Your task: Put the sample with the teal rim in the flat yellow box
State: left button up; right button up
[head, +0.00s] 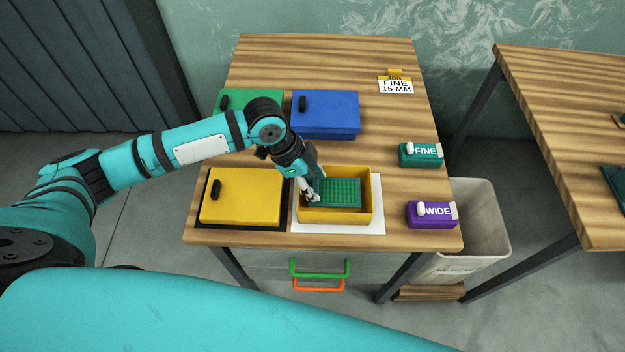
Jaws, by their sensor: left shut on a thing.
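The sample with the teal rim (345,193), a green mesh panel, lies flat inside the open yellow box (367,208) near the table's front. My left gripper (314,196) reaches down into that box at its left side and is shut on the sample's left edge; the fingers cover that edge. Whether the sample touches the box floor I cannot tell. To the left is a closed flat yellow piece with a black handle (240,200); whether it is a box or a lid is unclear. My right gripper is not in view.
A blue box (330,112) and a green one (235,100), partly behind my arm, stand behind. A teal FINE block (420,155), a purple WIDE block (430,214) and a FINE 15 MM sign (396,86) are at right. A grey bin (482,225) stands beside the table.

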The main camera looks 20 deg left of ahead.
pick_arm(q)
jog(key=shift+f, duration=0.3)
jog(key=shift+f, duration=0.1)
jog(key=shift+f, duration=0.5)
jog(key=o, duration=0.9)
jog(key=shift+o, duration=0.2)
jog(key=shift+r, duration=0.3)
jog(key=b+v, duration=0.2)
jog(key=v, duration=1)
jog(key=shift+r, duration=0.3)
